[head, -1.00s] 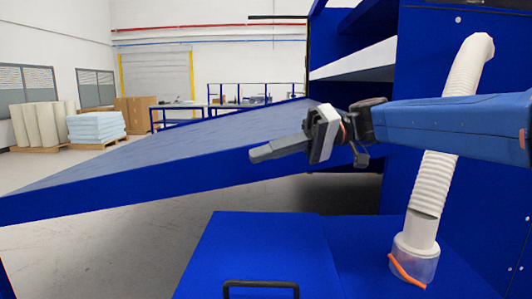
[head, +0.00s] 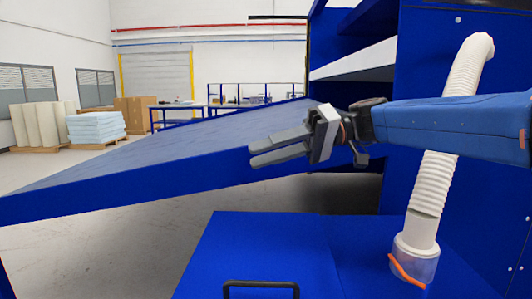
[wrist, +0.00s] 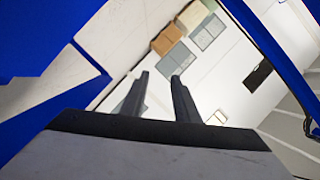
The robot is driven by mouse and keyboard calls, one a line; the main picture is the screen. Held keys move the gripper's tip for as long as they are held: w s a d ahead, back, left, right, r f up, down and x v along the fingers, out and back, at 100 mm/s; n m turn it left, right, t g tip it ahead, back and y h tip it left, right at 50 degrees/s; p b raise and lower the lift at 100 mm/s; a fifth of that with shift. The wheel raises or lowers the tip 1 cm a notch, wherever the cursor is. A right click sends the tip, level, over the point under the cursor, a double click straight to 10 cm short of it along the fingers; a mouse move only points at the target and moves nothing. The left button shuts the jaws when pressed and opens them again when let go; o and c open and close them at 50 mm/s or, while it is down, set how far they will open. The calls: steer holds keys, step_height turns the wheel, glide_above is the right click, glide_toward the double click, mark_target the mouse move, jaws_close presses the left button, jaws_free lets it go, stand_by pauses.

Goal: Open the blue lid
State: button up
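The blue lid (head: 255,248) lies flat and closed at the bottom centre of the head view. Its dark handle (head: 261,285) is at the front edge, partly cut off by the frame. My gripper (head: 252,152) is well above and behind the lid, pointing left, in front of the sloped table's edge. Its two fingers are apart, with a gap between them and nothing held. In the wrist view my gripper (wrist: 160,76) also shows two separated fingers with only distant background between them. The lid and handle cannot be made out in the wrist view.
A large sloped blue table (head: 150,165) spans the left and middle. A white ribbed hose (head: 434,185) rises from a clear collar with an orange clamp (head: 406,271), right of the lid. A tall blue cabinet (head: 470,60) stands at the right. The space above the lid is free.

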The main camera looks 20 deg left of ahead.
steer(key=v, duration=1.7)
steer(key=shift+d, duration=0.2)
steer(key=shift+w, duration=0.1)
